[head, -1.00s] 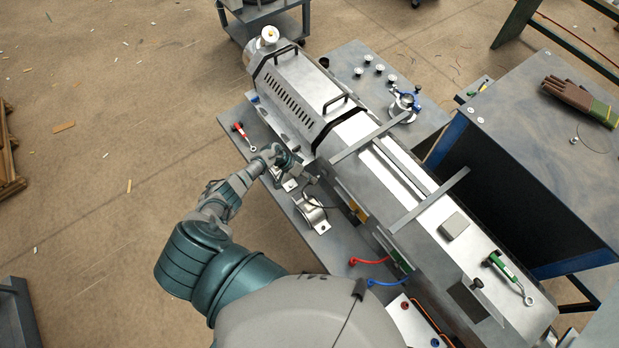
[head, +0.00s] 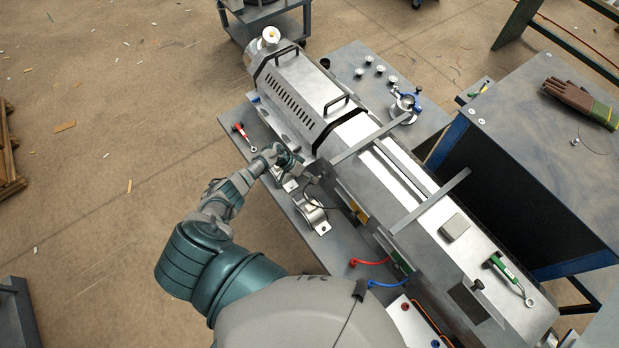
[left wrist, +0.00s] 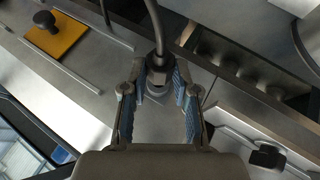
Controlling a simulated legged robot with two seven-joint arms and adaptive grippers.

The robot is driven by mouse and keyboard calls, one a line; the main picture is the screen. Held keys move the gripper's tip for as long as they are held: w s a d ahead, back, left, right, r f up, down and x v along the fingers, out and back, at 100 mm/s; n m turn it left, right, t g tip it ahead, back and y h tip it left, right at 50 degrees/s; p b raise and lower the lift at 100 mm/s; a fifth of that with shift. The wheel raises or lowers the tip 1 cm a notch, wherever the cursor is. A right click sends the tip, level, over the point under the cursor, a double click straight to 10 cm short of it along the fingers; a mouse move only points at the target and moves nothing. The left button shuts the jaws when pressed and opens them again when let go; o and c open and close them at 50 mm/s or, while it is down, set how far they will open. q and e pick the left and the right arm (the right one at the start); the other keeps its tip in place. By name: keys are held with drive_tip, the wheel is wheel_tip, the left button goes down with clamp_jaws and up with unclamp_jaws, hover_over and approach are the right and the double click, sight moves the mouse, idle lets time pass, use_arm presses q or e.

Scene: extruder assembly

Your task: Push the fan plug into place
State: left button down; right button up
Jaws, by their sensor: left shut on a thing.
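My left gripper (head: 308,176) reaches in from the left, at the near side of the long extruder machine (head: 352,132). In the left wrist view its two blue-padded fingers (left wrist: 160,76) are closed around the dark fan plug (left wrist: 158,64). A grey cable (left wrist: 154,22) runs up from the plug. The plug points at the metal panel; a round metal piece shows just below it between the fingers. I cannot tell how deep the plug sits. In the head view the gripper mostly hides the plug. My right gripper is not in view.
A metal clamp (head: 312,212) lies on the side shelf near my gripper. A red-handled tool (head: 242,135) lies farther up the shelf. Red and blue hose ends (head: 370,262) lie lower down. In the wrist view, a yellow plate with a black knob (left wrist: 52,38) is at upper left.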

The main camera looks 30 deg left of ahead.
use_arm(q)
drive_tip(key=shift+w+d+b, duration=0.25)
drive_tip(key=shift+w, duration=0.3)
drive_tip(key=shift+w+d+b, duration=0.2)
drive_tip(key=shift+w+b, duration=0.05)
drive_tip(key=shift+w, duration=0.25)
drive_tip(key=c, duration=0.8)
unclamp_jaws()
drive_tip(key=shift+a+r, duration=0.1)
drive_tip(key=v, duration=1.1)
drive_tip(key=shift+a+r, duration=0.25)
drive_tip(key=shift+a, duration=0.05)
